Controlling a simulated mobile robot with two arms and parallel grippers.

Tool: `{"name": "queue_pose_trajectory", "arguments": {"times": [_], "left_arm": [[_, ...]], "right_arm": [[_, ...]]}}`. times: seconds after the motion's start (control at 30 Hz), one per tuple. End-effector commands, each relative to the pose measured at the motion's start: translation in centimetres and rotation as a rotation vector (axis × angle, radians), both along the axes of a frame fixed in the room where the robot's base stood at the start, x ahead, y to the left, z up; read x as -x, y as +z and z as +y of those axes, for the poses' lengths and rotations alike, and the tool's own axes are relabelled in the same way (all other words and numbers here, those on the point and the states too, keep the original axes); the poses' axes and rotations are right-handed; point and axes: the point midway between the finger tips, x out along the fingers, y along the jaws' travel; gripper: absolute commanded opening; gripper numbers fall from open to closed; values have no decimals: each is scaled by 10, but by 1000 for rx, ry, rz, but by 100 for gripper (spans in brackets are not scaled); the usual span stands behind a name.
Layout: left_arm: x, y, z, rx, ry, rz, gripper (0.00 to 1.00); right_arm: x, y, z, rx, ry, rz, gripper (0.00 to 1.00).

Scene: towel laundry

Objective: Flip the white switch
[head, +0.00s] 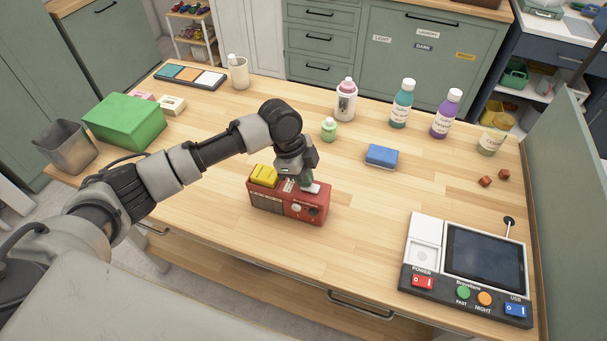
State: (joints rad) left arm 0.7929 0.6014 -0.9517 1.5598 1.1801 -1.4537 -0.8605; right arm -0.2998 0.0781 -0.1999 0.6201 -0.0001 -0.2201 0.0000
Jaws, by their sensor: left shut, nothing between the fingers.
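A red box (265,203) like a small radio stands near the middle of the wooden table. It has a yellow block (263,176) on its top left and round knobs on the right of its front. A small white piece (314,188) shows on its top right; it looks like the white switch, but it is partly hidden. My left gripper (306,184) points down at the top right of the red box, right beside the white piece. It is shut and empty; I cannot tell whether it touches the piece. My right gripper is out of view.
A control console (411,268) with a dark screen, red and blue switches and round buttons stands at the right front. A blue sponge (381,155), a green bottle (328,130) and taller bottles stand behind. A green box (124,121) sits left. Table between box and console is clear.

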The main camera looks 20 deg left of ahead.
Motion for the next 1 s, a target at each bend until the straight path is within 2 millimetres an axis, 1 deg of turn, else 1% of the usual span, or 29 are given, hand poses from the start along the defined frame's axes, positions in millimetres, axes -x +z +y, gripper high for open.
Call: {"name": "queue_pose_trajectory", "arguments": {"times": [0.03, 0.07, 0.1, 0.13, 0.4, 0.7, 1.0], "left_arm": [[1, -7, 2, 30, 5, 6, 0], [1, -11, 3, 57, 5, 8, 0], [0, -10, 3, 83, 4, 6, 0], [0, -7, 2, 78, 1, 5, 0], [0, -6, 1, 75, 1, 5, 0], [0, 1, -11, 75, 0, 4, 0], [0, 0, -12, 74, 1, 4, 0]], "right_arm": [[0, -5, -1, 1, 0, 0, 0], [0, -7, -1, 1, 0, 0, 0], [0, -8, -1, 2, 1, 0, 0], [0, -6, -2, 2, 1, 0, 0], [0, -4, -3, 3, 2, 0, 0], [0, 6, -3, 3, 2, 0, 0], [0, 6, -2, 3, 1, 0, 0]]}}
